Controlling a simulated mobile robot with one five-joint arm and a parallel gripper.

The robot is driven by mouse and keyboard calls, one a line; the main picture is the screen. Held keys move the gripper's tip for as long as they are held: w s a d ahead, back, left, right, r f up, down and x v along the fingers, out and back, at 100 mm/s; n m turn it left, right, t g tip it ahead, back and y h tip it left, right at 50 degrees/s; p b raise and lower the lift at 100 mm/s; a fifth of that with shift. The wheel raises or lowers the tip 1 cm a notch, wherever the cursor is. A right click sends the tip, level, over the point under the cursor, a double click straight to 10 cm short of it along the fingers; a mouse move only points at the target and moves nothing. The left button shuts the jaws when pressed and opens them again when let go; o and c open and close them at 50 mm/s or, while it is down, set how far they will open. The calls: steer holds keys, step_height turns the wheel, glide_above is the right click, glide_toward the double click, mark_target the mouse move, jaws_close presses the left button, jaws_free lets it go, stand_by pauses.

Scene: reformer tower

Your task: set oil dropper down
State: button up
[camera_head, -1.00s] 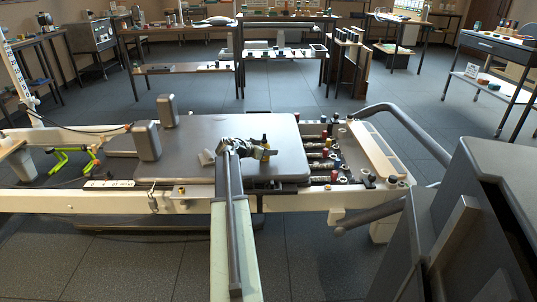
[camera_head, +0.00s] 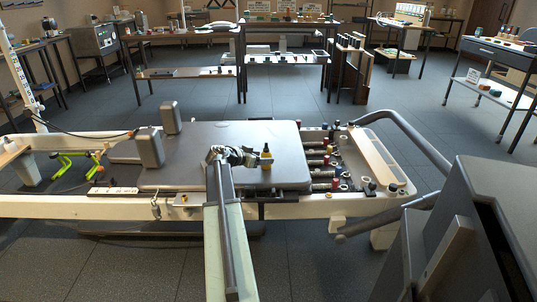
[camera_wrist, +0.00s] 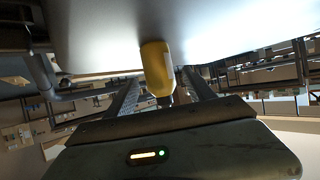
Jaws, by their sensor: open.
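The oil dropper (camera_head: 266,158) is a small yellow bottle with a dark cap. It stands upright on the grey padded carriage (camera_head: 210,135) of the reformer, near the carriage's front right. My gripper (camera_head: 246,157) is just left of it in the head view, low over the pad. In the wrist view the yellow bottle (camera_wrist: 156,68) shows between the two spread fingers of my gripper (camera_wrist: 160,82), with a gap on either side. The jaws are open and hold nothing. The pad's pale surface fills the upper part of that view.
Two grey shoulder blocks (camera_head: 150,147) stand on the carriage's left. Right of the carriage are springs and several coloured knobs (camera_head: 327,143), then a white end rail (camera_head: 375,158) and a curved grey bar (camera_head: 410,140). A green and yellow item (camera_head: 75,160) lies at the left.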

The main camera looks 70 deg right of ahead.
steer(key=p+v, duration=0.2)
steer(key=v, duration=0.4)
steer(key=shift+a+r, duration=0.1)
steer(key=shift+a, duration=0.1)
